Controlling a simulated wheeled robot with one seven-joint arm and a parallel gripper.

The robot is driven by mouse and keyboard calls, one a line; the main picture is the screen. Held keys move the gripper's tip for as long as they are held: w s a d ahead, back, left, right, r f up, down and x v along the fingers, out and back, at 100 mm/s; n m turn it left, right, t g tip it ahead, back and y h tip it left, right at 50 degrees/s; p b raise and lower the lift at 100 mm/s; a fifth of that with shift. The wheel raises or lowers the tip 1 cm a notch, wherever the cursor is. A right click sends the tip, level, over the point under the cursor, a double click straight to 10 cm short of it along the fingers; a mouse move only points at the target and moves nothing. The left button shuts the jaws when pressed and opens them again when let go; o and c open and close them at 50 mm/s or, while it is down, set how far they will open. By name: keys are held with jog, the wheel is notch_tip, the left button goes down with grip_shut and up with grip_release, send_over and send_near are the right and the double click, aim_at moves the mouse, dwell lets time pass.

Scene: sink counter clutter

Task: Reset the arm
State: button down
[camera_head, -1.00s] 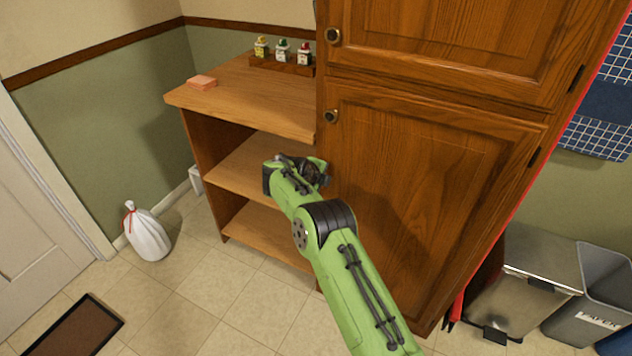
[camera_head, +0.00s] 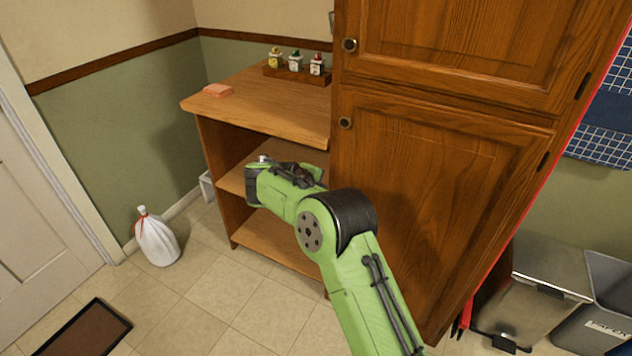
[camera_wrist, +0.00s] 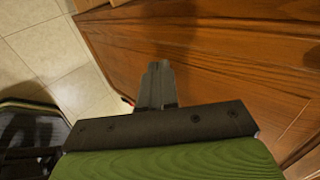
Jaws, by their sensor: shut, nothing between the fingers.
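My green arm reaches up from the lower right in the head view, in front of the wooden shelf unit and the tall cabinet. Its wrist end is bent to the left, near the middle shelf. The fingers are hidden in the head view. In the wrist view my gripper (camera_wrist: 157,75) shows with its fingers together and nothing between them. Behind the fingers lie a wood surface and floor tiles.
The tall wooden cabinet (camera_head: 440,180) stands to the right of the shelf unit (camera_head: 250,105). A white bag (camera_head: 156,238), a doormat (camera_head: 88,328) and a metal bin (camera_head: 540,275) are on the floor.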

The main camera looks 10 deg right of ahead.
jog(key=s+d+r+n+y, duration=0.3)
jog(key=s+d+r+n, duration=0.1)
jog(key=s+r+n, duration=1)
jog(key=s+d+f+n+g+y, duration=0.15)
jog(key=s+n, duration=0.95)
jog(key=s, duration=1.8)
notch_tip(320, 180, up, 14)
jog(key=y+p, duration=0.1)
jog(key=p, duration=1.3)
jog(key=shift+a, duration=0.25)
jog(key=shift+g, duration=0.25)
